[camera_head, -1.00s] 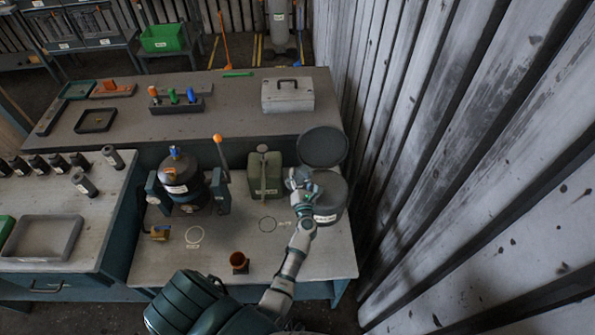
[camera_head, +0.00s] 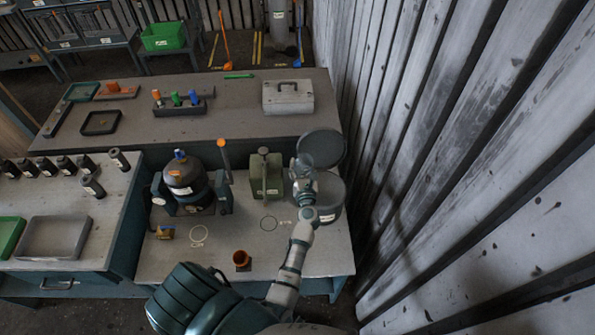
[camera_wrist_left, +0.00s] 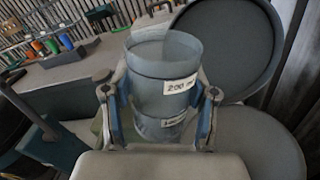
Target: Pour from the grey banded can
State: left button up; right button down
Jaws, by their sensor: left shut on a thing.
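The grey banded can (camera_wrist_left: 152,68) is in the left wrist view, a pale grey cylinder with white labels, its open rim up. My left gripper (camera_wrist_left: 158,103) is shut on it, one finger on each side. In the head view my left gripper (camera_head: 303,166) is over the right part of the low bench, in front of a dark round bin (camera_head: 331,203) with its lid (camera_head: 321,147) raised. I cannot make out the can clearly there. What is inside the can does not show. My right gripper is out of view.
A green canister (camera_head: 265,178) stands just left of the gripper, and a dark pot (camera_head: 184,176) in a clamp farther left. The wall (camera_head: 440,160) is close on the right.

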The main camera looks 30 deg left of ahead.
pick_arm(q)
jog(key=s+a+r+n+p, duration=0.3)
jog(key=s+a+p, duration=0.1)
jog(key=a, duration=0.2)
jog(key=shift+s+a, duration=0.25)
jog(key=shift+s, duration=0.15)
jog(key=shift+r, duration=0.1)
dwell(0.4)
